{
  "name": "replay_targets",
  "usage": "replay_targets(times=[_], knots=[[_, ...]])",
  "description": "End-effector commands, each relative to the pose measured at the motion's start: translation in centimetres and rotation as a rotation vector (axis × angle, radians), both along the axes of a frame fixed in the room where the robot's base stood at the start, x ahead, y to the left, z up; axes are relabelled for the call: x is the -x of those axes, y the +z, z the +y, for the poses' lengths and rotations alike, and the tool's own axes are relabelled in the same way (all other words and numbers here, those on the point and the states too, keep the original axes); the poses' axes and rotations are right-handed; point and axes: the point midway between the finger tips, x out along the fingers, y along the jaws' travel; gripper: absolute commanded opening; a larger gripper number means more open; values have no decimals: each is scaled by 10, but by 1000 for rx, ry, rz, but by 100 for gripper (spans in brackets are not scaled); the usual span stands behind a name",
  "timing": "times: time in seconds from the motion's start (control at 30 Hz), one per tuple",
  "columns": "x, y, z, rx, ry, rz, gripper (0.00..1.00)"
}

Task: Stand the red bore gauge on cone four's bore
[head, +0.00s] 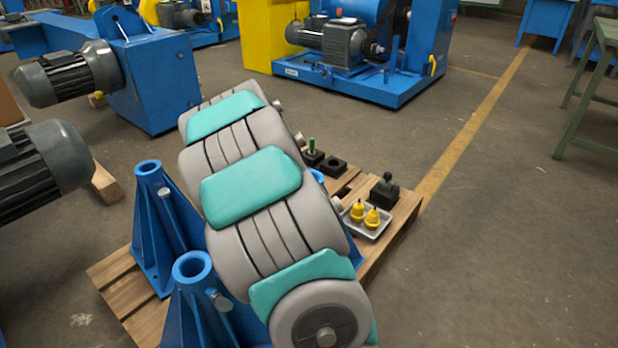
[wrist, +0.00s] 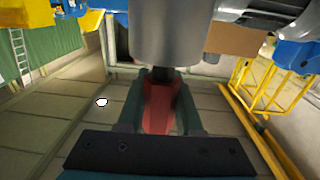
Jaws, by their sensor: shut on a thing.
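The red bore gauge (wrist: 158,106) shows in the wrist view between the two dark fingers of my gripper (wrist: 161,112), which is shut on it. Its far end is hard to make out. In the head view my arm covers the middle, and I see neither the gripper nor the red gauge. Blue cone stands with round open bores stand on the pallet: one at the left (head: 150,215), one nearer the front (head: 193,268), and one mostly hidden behind my arm (head: 318,176). I see no numbers, so I cannot tell which is cone four.
The wooden pallet (head: 128,300) also carries a black block with a green gauge (head: 311,146), an empty black block (head: 333,165), a black knobbed piece (head: 384,190) and a tray (head: 369,228) with yellow pieces (head: 358,210). Grey motors (head: 68,76) stand left.

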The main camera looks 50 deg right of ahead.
Motion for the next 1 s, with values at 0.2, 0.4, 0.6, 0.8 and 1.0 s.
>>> replay_targets(times=[0.2, 0.4, 0.6, 0.8, 1.0], knots=[[42, 0, -50, 2, 15, -3, 0], [84, -2, -83, 1, 39, -3, 0], [131, -5, -109, 3, 64, -2, 0], [181, -6, -127, 5, 89, -2, 0], [234, -6, -136, 5, 115, -1, 0]])
